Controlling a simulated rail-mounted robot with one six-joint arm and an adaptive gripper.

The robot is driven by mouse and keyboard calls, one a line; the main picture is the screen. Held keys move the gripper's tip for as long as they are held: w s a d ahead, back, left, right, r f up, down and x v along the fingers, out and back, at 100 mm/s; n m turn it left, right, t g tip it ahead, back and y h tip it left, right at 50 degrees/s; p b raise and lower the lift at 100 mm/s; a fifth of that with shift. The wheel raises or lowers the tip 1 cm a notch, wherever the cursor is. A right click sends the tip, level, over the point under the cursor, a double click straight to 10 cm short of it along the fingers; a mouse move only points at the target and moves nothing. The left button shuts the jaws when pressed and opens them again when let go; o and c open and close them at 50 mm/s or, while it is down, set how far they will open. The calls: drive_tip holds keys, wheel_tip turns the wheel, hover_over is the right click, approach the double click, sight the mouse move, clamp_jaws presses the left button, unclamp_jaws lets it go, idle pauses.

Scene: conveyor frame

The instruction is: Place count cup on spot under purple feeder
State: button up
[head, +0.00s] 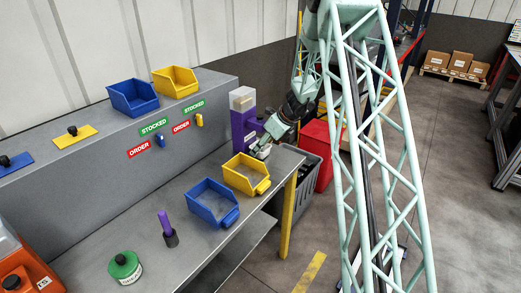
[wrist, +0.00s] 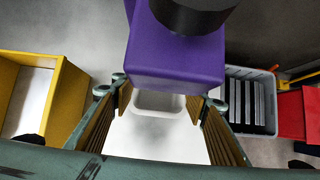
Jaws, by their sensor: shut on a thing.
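The purple feeder (head: 242,128) stands at the far right end of the bench, with a pale hopper on top. In the wrist view the purple feeder (wrist: 175,58) fills the upper middle. My gripper (wrist: 160,105) is shut on a white count cup (wrist: 155,138), one finger on each side. The feeder covers part of the cup in this view; I cannot tell the gap between them. In the head view my gripper (head: 262,152) is just right of the feeder, and the cup is too small to make out. The spot under the feeder is hidden.
A yellow bin (head: 246,175) and a blue bin (head: 213,202) stand on the bench near the feeder. A grey crate (wrist: 250,100) and a red bin (wrist: 297,113) are right of the feeder. A purple-handled tool (head: 167,228) and a green-topped container (head: 125,267) stand nearer.

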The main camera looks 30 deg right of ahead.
drive_tip(key=shift+f, duration=0.15)
drive_tip(key=o, duration=0.9)
drive_tip(key=shift+v, duration=0.8)
drive_tip(key=p+v, duration=0.2)
drive_tip(key=v, duration=0.8)
drive_tip(key=shift+s+r, duration=0.1)
drive_tip(key=shift+r, duration=0.2)
